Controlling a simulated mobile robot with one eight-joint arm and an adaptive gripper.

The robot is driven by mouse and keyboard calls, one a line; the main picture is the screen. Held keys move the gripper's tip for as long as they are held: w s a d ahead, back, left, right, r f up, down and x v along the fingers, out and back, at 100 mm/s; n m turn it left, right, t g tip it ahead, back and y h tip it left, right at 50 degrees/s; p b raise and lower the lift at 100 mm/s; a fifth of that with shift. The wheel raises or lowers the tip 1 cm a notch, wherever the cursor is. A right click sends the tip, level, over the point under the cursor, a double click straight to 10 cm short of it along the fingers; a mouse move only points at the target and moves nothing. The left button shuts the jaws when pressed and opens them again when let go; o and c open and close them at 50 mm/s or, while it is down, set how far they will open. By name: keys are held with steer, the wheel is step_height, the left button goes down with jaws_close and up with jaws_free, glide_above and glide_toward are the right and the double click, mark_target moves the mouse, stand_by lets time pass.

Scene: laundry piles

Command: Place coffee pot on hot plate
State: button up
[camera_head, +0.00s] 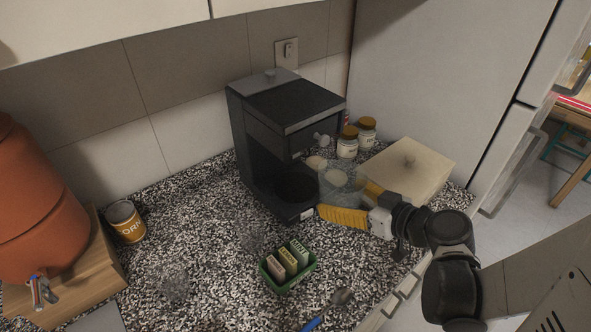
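The coffee pot (342,175) is a clear glass vessel just right of the black coffee maker (264,150). The hot plate (296,188) is the dark round spot on the coffee maker's base, and nothing stands on it. My gripper (343,197) reaches in from the right with yellow fingers apart, one in front of the pot and one at its right side. The pot's handle is hidden or too small to make out. I cannot tell whether the fingers grip the pot, or whether it rests on the counter.
Two brown-lidded jars (348,142) and a cream box (410,168) stand behind my gripper. A green holder (288,268) with packets stands in front of the coffee maker. Clear glasses (173,283), a can (125,222) and an orange dispenser (38,205) are left on the speckled counter (215,240).

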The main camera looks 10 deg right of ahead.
steer(key=w+a, duration=0.3)
steer(key=w, duration=0.1)
steer(key=w+a+b, duration=0.1)
steer(key=w+a, duration=0.1)
steer(key=w, duration=0.2)
steer(key=w+a+b, duration=0.1)
steer(key=w+a, duration=0.2)
steer(key=w, duration=0.1)
steer(key=shift+w+a, duration=0.3)
steer(key=shift+w, duration=0.05)
steer(key=shift+w+a+f+b, duration=0.1)
steer(key=shift+f+b, duration=0.5)
steer(key=shift+f, duration=0.3)
steer(key=shift+w+a+f+b, duration=0.1)
steer(key=shift+f+b, duration=0.5)
steer(key=shift+f, duration=0.3)
steer(key=shift+f, duration=0.1)
steer(key=o, duration=1.2)
